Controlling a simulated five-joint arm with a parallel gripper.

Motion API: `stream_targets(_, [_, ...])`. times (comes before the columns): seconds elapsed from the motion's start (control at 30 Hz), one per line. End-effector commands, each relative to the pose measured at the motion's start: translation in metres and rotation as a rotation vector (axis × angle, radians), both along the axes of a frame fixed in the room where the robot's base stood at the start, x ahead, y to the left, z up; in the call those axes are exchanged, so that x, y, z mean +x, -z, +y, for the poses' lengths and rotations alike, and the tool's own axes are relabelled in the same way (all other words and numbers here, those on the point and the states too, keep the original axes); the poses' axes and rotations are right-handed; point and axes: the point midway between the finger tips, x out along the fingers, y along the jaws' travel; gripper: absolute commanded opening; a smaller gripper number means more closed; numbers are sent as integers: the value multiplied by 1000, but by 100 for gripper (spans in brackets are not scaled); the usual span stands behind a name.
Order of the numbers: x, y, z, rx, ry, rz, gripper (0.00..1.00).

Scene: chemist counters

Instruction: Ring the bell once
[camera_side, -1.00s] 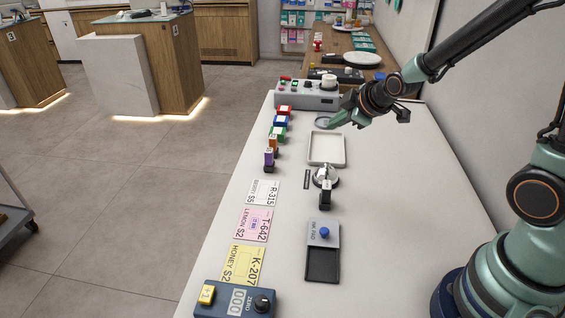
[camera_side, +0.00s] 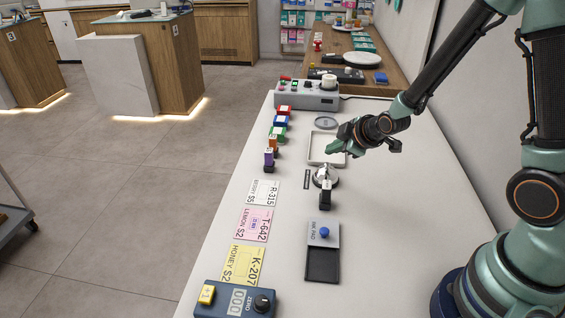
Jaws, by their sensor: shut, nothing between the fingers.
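The bell (camera_side: 325,180) is a small silver dome on the white counter, right of the middle of the picture. A small black thing stands against its near side. My gripper (camera_side: 332,149) is shut and empty. It is over the shallow grey tray (camera_side: 314,153), beyond the bell and apart from it. My gripper hides the right part of the tray. Its exact height over the counter is hard to tell.
An ink pad (camera_side: 323,235) with a blue knob lies nearer than the bell. Cards (camera_side: 253,224) lie to the left, and a counter device (camera_side: 236,300) at the front. Several coloured blocks (camera_side: 280,121) and a grey control box (camera_side: 307,97) are at the back. The counter's right side is clear.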

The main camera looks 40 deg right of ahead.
Motion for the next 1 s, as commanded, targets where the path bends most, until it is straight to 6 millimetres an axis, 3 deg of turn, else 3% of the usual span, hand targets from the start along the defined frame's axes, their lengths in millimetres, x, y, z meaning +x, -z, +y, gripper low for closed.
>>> stream_targets(0.23, [0,12,0,0,0,-1,0])
stream_targets(1.0, [0,13,0,0,0,-1,0])
